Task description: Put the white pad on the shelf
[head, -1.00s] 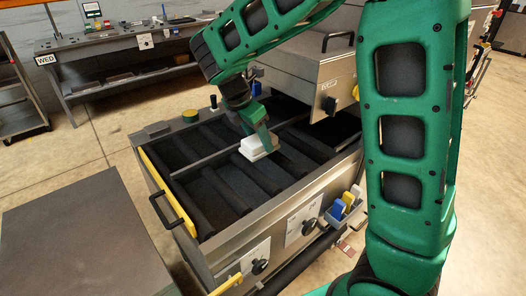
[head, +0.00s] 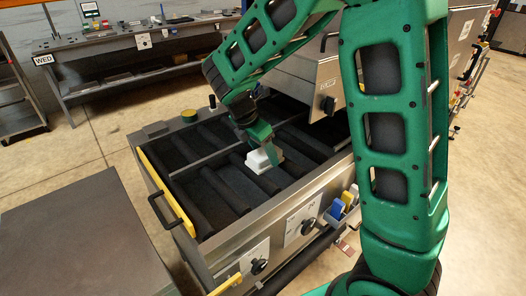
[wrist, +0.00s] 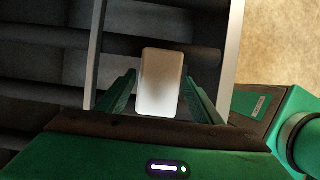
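The white pad (head: 262,160) is a small pale block over the dark rollers inside the metal machine. In the wrist view the pad (wrist: 161,82) sits between the two green fingers, with a gap on each side. My gripper (wrist: 161,100) is open around it and not visibly touching it. In the head view my gripper (head: 266,147) is right at the pad, pointing down. Whether the pad rests on the rollers or something beneath is hard to tell. I cannot clearly identify the shelf.
The machine's metal rim (head: 218,224) and yellow handle bar (head: 167,190) surround the rollers. A raised metal box (head: 300,75) stands behind right. A side holder (head: 342,208) carries blue, yellow and white pieces. A grey table (head: 80,240) is at front left.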

